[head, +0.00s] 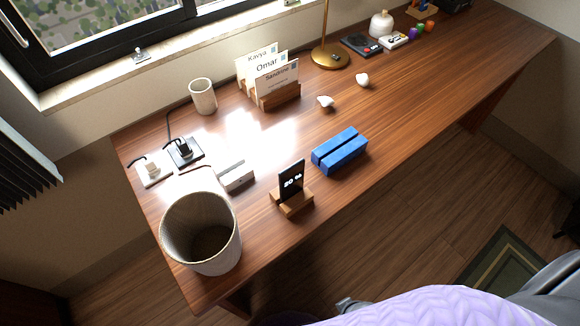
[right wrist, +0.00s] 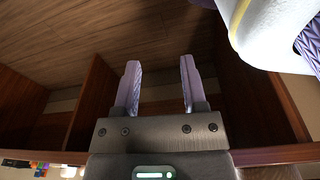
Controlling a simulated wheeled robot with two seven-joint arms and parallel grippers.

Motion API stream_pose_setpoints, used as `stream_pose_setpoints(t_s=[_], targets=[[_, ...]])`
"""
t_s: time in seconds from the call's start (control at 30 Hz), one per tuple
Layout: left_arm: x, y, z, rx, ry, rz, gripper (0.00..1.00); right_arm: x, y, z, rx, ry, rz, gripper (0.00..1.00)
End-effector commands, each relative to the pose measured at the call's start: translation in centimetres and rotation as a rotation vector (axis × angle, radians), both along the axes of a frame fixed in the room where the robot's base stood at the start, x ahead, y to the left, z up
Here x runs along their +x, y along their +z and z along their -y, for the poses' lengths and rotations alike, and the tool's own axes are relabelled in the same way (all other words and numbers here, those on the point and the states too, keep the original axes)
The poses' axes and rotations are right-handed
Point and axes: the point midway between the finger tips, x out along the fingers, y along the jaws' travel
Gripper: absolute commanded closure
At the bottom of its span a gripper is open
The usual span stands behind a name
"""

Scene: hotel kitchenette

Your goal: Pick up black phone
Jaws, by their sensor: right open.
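The black phone (head: 291,180) stands upright, leaning in a small wooden stand (head: 292,203) near the front edge of the desk, its lit screen showing digits. In the right wrist view my right gripper (right wrist: 160,88) is open and empty, its two fingers apart. That view looks toward the underside of the desk and the floor, and the phone is not in it. My left gripper is in neither view.
On the desk (head: 420,90), a large bin-like cup (head: 201,235) stands left of the phone, a blue block-shaped holder (head: 340,151) right of it, and a white block (head: 236,175) behind. Card holder (head: 277,95), small cup (head: 202,96) and lamp base (head: 330,57) stand farther back.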

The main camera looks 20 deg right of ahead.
Motion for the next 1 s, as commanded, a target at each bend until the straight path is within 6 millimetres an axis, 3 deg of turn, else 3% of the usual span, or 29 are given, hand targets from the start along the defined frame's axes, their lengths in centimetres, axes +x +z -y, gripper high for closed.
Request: stream_pose_setpoints(t_s=[0.37,0.57,0.7,0.9,1.0], targets=[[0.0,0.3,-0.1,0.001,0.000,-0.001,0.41,6.4,9.1,-1.5,0.027,0.009,0.076,0.46],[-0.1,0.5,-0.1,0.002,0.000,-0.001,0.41,10.2,16.7,-4.0,0.086,0.130,0.140,0.46],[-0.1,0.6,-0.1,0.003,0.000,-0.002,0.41,13.5,21.8,-8.1,0.159,0.433,0.195,0.46],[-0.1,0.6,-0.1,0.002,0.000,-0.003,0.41,16.7,24.6,-12.1,0.172,0.911,0.208,0.46],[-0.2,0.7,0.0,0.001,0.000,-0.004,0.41,18.6,25.3,-12.8,0.132,1.152,0.181,0.46]])
